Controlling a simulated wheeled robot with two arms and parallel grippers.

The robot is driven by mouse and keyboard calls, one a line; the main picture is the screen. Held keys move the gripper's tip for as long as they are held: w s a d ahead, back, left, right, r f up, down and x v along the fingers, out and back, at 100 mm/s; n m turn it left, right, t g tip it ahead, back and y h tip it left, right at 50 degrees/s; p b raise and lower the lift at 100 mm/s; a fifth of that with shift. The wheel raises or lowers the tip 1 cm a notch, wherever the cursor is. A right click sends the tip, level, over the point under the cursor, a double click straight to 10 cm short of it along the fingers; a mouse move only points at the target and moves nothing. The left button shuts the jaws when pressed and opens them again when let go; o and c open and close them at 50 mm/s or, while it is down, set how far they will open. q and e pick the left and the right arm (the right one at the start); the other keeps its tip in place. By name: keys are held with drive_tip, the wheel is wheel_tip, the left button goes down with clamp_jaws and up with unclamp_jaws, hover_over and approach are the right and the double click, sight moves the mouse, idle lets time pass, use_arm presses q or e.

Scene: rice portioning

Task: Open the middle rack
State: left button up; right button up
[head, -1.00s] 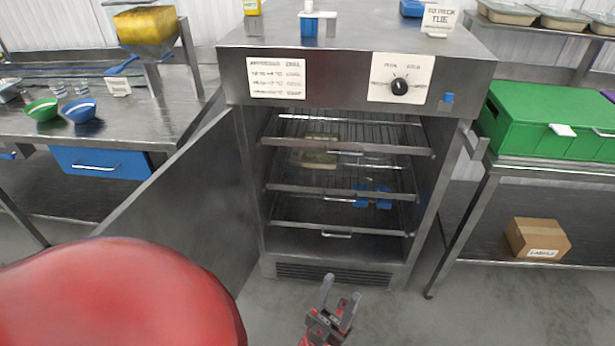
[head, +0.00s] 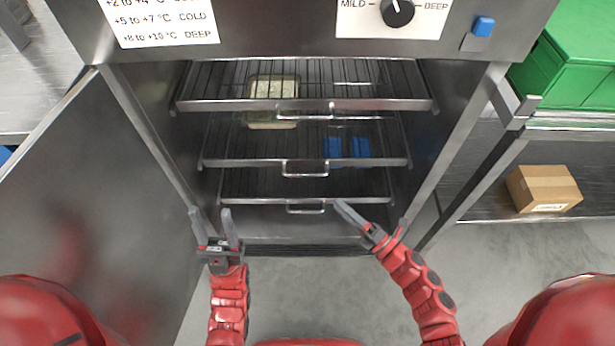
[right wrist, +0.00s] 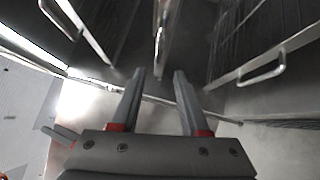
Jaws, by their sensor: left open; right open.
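The middle rack (head: 250,161) is a wire shelf with a metal front bar, inside the open steel cabinet. Its handle (head: 306,168) is at the centre of the bar, and two blue items (head: 347,148) are on or behind it. The top rack (head: 210,104) holds a tray with pale contents (head: 273,100). The bottom rack (head: 250,200) has its own handle (head: 306,209). My left gripper (head: 211,216) is open and empty, low at the cabinet's left front. My right gripper (head: 362,219) is open and empty, right of the bottom handle; its fingers (right wrist: 158,88) show in the right wrist view.
The cabinet door (head: 95,200) stands swung open at the left. A control panel with a black knob (head: 397,12) is above the opening. At the right are a steel table with a green crate (head: 580,60) and a cardboard box (head: 543,188). The floor in front is clear.

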sight(307, 174)
drive_tip(key=x, duration=1.4)
drive_tip(key=shift+d+r+p, duration=0.1)
drive_tip(key=shift+p, duration=0.25)
clamp_jaws()
idle(0.5)
